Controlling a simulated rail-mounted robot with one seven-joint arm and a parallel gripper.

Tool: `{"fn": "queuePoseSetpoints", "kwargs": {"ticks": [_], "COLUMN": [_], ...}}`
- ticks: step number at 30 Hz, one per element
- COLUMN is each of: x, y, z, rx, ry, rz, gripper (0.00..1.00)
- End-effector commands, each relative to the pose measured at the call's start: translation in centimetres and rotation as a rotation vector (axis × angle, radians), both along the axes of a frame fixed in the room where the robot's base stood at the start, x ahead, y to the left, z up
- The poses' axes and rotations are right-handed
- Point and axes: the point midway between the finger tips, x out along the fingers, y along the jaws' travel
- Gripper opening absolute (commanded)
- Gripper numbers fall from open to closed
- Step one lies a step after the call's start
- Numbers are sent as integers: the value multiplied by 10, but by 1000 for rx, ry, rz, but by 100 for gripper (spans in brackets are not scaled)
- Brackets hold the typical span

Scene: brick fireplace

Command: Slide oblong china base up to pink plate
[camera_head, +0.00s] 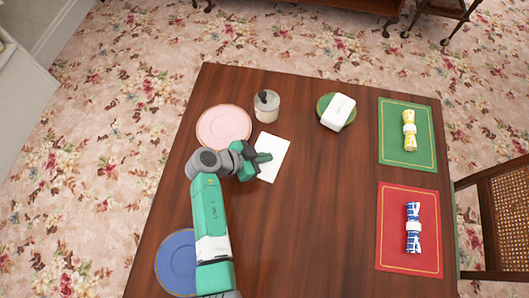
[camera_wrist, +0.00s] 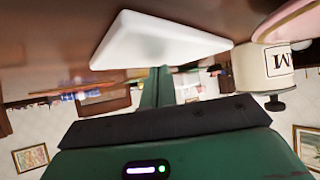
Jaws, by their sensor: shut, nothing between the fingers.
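The oblong china base (camera_head: 278,145) is a white rectangular dish on the dark wooden table, right of and below the pink plate (camera_head: 223,127), with a gap between them. In the wrist view the white dish (camera_wrist: 158,40) shows at the top, with part of the pink plate (camera_wrist: 292,20) at the upper right. My gripper (camera_head: 265,157) is shut and empty; its fingers overlap the left and middle part of the dish in the head view. In the wrist view the green fingers (camera_wrist: 158,88) point towards the dish's edge; I cannot tell whether they touch it.
A cream jar (camera_head: 266,106) stands right of the pink plate, above the dish. A green round plate with a white box (camera_head: 338,112) is farther right. Green (camera_head: 396,158) and red (camera_head: 393,252) mats with rolled napkins lie at the right. A blue plate (camera_head: 176,264) is lower left. The table's middle is clear.

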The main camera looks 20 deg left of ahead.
Motion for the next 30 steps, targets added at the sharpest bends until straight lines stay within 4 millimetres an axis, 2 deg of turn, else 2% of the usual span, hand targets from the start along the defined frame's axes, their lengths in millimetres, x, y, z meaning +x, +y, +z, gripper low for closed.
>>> {"fn": "queuePoseSetpoints", "kwargs": {"ticks": [2, 5, 12, 16, 21, 30], "x": [-2, -15, -59, -76, -86, -86], "y": [-1, 14, 57, 73, 83, 83], "z": [3, 4, 6, 6, 6, 6], "rx": [1, -1, -1, 0, 0, 0], "ry": [9, 8, 4, 3, 2, 2], "rz": [-2, 4, 4, 1, 0, -2], "gripper": [0, 0, 0, 0, 0, 0]}}
